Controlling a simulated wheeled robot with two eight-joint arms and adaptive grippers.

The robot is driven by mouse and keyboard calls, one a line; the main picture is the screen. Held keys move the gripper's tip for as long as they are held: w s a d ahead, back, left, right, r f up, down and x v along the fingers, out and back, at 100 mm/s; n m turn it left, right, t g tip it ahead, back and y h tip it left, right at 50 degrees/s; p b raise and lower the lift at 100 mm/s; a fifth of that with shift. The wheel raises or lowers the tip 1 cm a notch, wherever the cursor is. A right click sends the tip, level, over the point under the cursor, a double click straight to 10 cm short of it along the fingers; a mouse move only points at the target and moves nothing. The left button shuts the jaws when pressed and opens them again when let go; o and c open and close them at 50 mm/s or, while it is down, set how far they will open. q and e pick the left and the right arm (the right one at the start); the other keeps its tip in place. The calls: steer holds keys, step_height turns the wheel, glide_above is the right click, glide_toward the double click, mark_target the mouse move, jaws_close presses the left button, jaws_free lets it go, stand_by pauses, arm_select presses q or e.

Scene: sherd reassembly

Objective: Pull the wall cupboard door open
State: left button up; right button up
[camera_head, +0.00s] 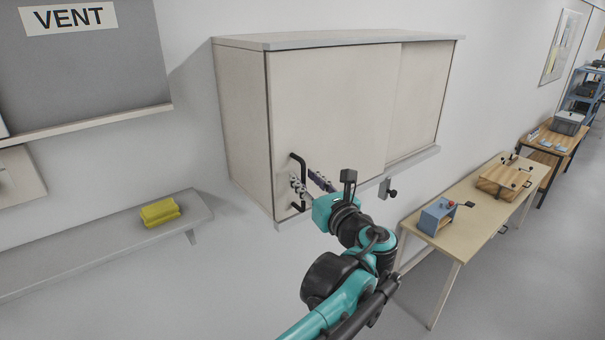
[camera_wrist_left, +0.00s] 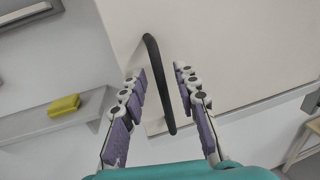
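The wall cupboard (camera_head: 245,120) is a pale box on the wall with a grey top. Its left door (camera_head: 335,105) appears closed and carries a black bar handle (camera_head: 294,158) near its lower left edge. My left gripper (camera_head: 309,182) is at this handle. In the left wrist view, the black handle (camera_wrist_left: 155,70) stands between the two spread purple-padded fingers of the left gripper (camera_wrist_left: 162,82). Gaps show on both sides of it, so the fingers look open around it and not closed on it. My right gripper is in no view.
A low grey shelf (camera_head: 80,250) with a yellow sponge-like block (camera_head: 160,211) lies to the left. A table (camera_head: 470,215) with a blue-grey box (camera_head: 437,217) stands to the right. A small black-knobbed fitting (camera_head: 387,189) sits below the cupboard. Open floor shows in front.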

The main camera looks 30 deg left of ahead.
arm_select(q)
steer(key=shift+x, duration=0.8)
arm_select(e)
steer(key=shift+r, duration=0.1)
arm_select(q)
jaws_close()
